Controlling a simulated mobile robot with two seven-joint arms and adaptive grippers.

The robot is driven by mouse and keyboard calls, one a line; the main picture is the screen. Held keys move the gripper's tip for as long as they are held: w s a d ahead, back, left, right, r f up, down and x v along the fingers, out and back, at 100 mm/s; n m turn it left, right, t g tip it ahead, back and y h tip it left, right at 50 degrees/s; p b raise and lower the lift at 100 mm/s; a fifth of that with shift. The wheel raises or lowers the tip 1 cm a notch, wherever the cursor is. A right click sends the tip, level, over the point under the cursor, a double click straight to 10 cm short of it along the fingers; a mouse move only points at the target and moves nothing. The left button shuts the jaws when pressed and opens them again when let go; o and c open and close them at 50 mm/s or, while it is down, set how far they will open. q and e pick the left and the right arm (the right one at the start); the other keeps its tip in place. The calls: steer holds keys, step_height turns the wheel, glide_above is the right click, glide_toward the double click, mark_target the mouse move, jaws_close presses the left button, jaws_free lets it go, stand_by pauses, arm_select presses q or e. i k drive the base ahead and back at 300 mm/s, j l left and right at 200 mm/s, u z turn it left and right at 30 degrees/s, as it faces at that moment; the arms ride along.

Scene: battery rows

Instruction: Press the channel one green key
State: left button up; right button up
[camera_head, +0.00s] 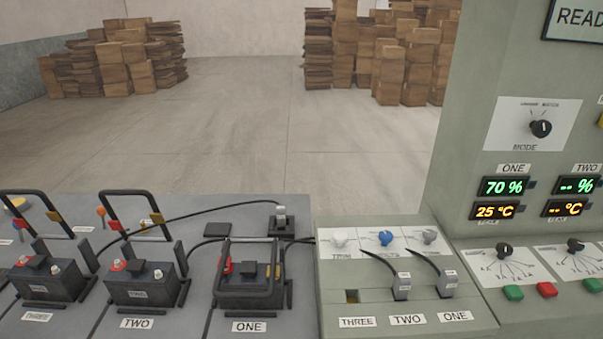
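A green key (513,292) sits at the front of the grey-green console (455,190) on the right, below a black dial (505,249). A red key (547,289) is just right of it. Another green key (598,285) is partly cut off at the right edge, below a second dial (575,246). Above the first dial, the display column labelled ONE (514,169) reads 70 % and 25 °C. The column labelled TWO (586,169) shows dashes. No label is legible on the keys themselves. Neither of my grippers is in view.
Batteries THREE (45,280), TWO (142,286) and ONE (248,290) stand on the grey bench at left. A lower panel (335,280) with grey plugs and cables sits between bench and console. A MODE knob (540,128) is higher up. Cartons stand far back.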

mark_target(514, 293)
steer(key=z, duration=1.55)
